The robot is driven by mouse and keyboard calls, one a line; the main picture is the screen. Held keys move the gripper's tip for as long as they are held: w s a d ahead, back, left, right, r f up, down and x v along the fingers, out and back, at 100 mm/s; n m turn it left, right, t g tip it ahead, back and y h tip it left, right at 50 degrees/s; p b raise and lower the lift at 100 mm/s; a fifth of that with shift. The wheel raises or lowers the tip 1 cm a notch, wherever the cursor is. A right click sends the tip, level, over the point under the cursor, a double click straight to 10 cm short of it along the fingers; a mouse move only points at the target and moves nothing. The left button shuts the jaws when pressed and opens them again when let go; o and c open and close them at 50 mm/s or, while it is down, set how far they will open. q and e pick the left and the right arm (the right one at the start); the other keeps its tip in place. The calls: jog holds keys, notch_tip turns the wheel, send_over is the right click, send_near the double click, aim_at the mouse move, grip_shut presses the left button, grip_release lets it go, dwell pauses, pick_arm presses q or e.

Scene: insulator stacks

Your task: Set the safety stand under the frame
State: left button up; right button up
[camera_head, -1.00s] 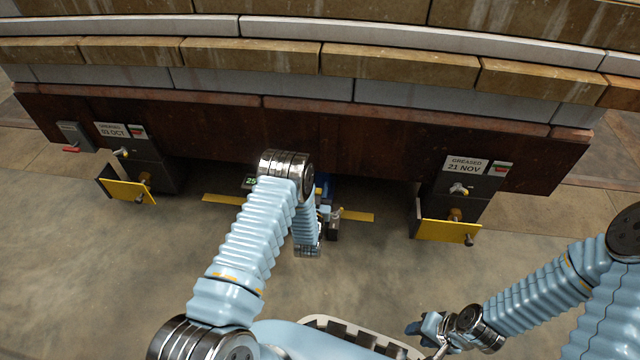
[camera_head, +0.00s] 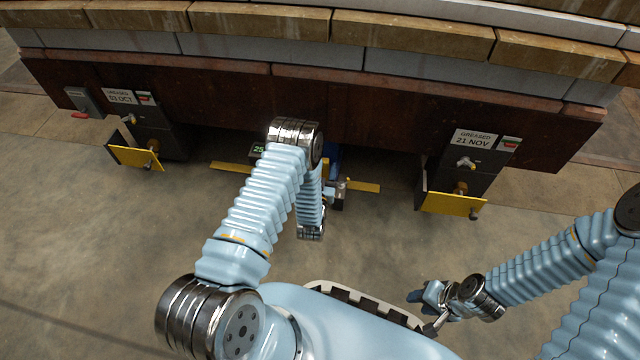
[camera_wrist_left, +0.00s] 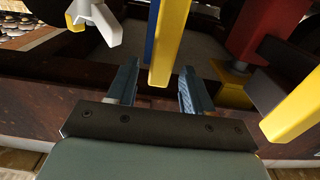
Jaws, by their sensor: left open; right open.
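The frame (camera_head: 370,130) is a long dark brown beam under the brick courses. A blue part (camera_head: 333,155) stands beneath its middle, with a yellow bar (camera_head: 362,187) running out to both sides. I cannot tell for certain which part is the safety stand. My left gripper (camera_head: 338,195) is at this bar, partly hidden by my arm. In the left wrist view its two fingers (camera_wrist_left: 158,92) are open, with a yellow bar (camera_wrist_left: 170,40) in line between them; contact cannot be told. My right gripper (camera_head: 425,303) is open, low over the floor at right, away from the frame.
Dark supports with yellow plates stand under the frame at left (camera_head: 138,158) and right (camera_head: 452,204). A small display (camera_head: 258,149) sits behind my left arm. The floor in front is clear.

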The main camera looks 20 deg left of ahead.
pick_arm(q)
jog(key=p+v, duration=0.1)
jog(key=v, duration=0.8)
jog(key=s+d+g+h, duration=0.4)
jog(key=s+d+g, duration=0.1)
jog(key=s+g, duration=0.3)
jog(key=s+d+g+h, duration=0.3)
jog(key=s+d+g, duration=0.3)
jog(key=s+g, duration=0.2)
jog(key=s+r+h+p, duration=0.1)
jog(key=s+r+p, duration=0.2)
jog(key=r+p, duration=1.1)
jog(key=shift+d+r+m+g+p, duration=0.2)
jog(key=shift+d+m+g+p, duration=0.15)
jog(key=shift+d+m+g, duration=0.1)
